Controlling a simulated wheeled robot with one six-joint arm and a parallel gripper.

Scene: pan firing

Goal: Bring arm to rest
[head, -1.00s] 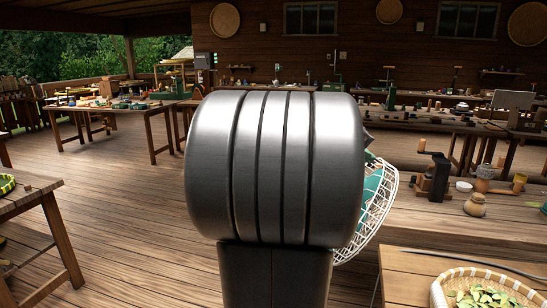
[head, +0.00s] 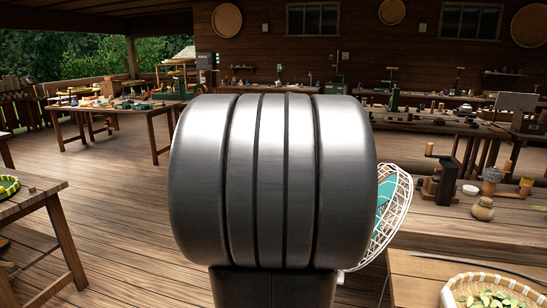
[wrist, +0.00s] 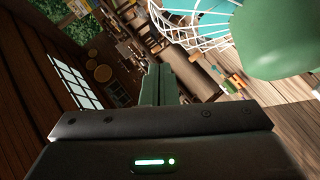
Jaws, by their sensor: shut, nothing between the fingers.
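My gripper (wrist: 154,72) shows in the wrist view, its fingers together above its dark body with a lit green strip. Nothing shows between the fingers. In the head view a large grey metal joint of my arm fills the middle and hides the gripper and part of the floor behind it.
A white wire cage with teal inside (head: 392,222) shows just right of my arm. To the right, a low wooden platform bears a black grinder-like device (head: 441,187) and a clay jar (head: 482,209). A basket of leaves (head: 448,293) is at lower right. Plank floor (head: 115,215) is clear at left.

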